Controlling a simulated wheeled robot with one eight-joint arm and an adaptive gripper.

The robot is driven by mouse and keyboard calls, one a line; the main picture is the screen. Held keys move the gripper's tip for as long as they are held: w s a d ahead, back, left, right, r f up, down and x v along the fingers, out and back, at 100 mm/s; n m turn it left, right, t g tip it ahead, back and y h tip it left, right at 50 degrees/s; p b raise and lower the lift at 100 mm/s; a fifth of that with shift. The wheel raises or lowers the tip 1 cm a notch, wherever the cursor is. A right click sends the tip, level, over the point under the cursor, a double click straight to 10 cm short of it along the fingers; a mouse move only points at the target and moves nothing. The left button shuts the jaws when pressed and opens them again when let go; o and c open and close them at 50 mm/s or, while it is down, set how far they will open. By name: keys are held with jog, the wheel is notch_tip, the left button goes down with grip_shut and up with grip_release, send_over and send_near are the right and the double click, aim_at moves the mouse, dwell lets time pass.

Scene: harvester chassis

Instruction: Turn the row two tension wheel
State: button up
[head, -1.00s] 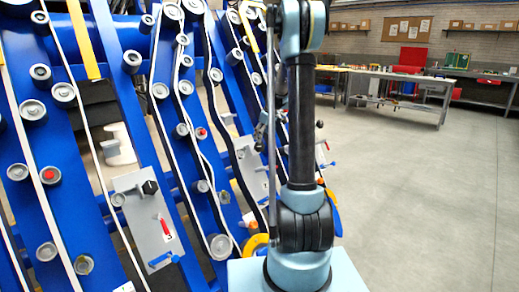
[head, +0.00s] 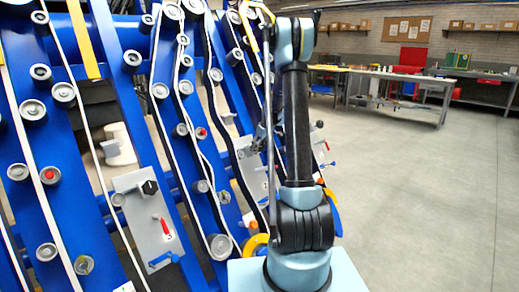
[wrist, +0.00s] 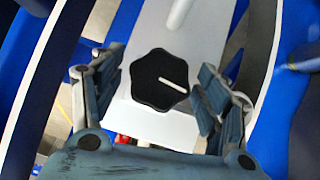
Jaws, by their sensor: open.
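A black lobed wheel (wrist: 160,80) with a white line across its right half faces my wrist camera. It is mounted on a pale grey plate (wrist: 185,38). My gripper is open, with one finger on each side of the wheel (wrist: 163,95); I see no clear contact. In the head view my gripper (head: 262,142) is partly hidden behind my arm, at the second grey plate (head: 252,172). That plate's wheel is hidden there. A nearer grey plate (head: 140,212) on the left bears another black wheel (head: 149,187) and a red pointer (head: 162,226).
Blue slanted row frames (head: 50,135) with belts and several rollers fill the left. A yellow curved part (head: 254,243) lies low beside my base. A white object (head: 118,146) shows behind the frames. Open floor (head: 420,200) and workbenches (head: 400,77) are on the right.

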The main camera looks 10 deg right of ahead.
jog(key=c, duration=1.1)
jog(key=shift+o, duration=0.2)
jog(key=shift+a, duration=0.2)
jog(key=shift+d, duration=0.15)
jog(key=shift+m, duration=0.3)
jog(key=shift+w+d+m+g+y, duration=0.15)
jog(key=shift+m+g+y, duration=0.55)
jog(key=shift+m+y, duration=0.5)
jog(key=m+g+y, duration=0.1)
jog(key=m+y, duration=0.2)
jog(key=m, duration=0.1)
jog(key=shift+d+m+y, duration=0.15)
jog(key=shift+m+y, duration=0.15)
